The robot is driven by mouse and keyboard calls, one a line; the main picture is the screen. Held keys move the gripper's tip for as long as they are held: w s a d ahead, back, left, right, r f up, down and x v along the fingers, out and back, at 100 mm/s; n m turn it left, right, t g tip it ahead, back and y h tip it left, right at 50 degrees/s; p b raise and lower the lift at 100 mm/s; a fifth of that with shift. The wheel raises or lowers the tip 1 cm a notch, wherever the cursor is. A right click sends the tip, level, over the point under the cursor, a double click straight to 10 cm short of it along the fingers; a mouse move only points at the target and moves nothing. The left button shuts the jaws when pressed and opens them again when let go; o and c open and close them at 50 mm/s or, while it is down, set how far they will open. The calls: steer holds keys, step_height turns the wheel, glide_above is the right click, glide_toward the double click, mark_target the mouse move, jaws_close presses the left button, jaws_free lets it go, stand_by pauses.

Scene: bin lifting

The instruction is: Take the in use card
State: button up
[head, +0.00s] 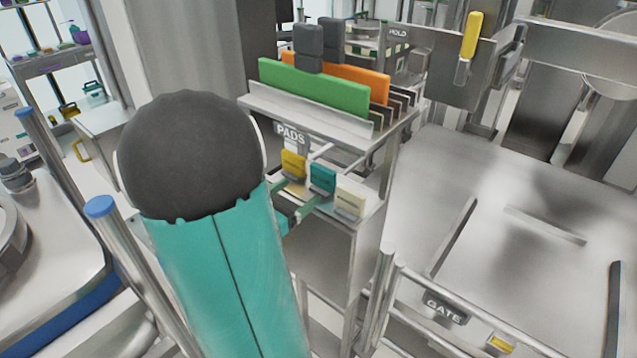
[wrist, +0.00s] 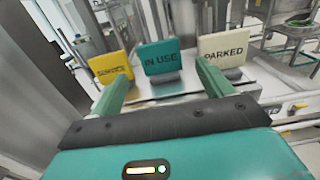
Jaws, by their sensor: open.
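The teal in use card (wrist: 160,57) stands upright in a small grey holder on a metal shelf, between a yellow card (wrist: 111,68) and a cream parked card (wrist: 223,47). In the head view the in use card (head: 322,178) is the middle one of the three, on the shelf below the pads sign. My gripper (wrist: 160,88) is open and empty. Its two green fingers point at the in use card, one to each side, with the card a little beyond the tips. In the head view my teal arm hides much of the gripper.
Above the shelf (head: 372,206) is a rack with green (head: 312,88) and orange pads (head: 362,82) and dark blocks. A pads sign (head: 291,134) hangs over the cards. To the right are a metal platform (head: 530,200), rails and a gate sign (head: 445,311).

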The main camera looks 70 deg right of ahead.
mark_target(321, 172)
steer(key=x, duration=0.4)
steer(key=shift+s+d, duration=0.2)
steer(key=shift+d, duration=0.2)
steer(key=shift+r+x, duration=0.2)
steer(key=shift+x, duration=2.75)
steer(key=shift+w+d, duration=0.1)
steer(key=shift+w, duration=0.1)
steer(key=c, duration=0.8)
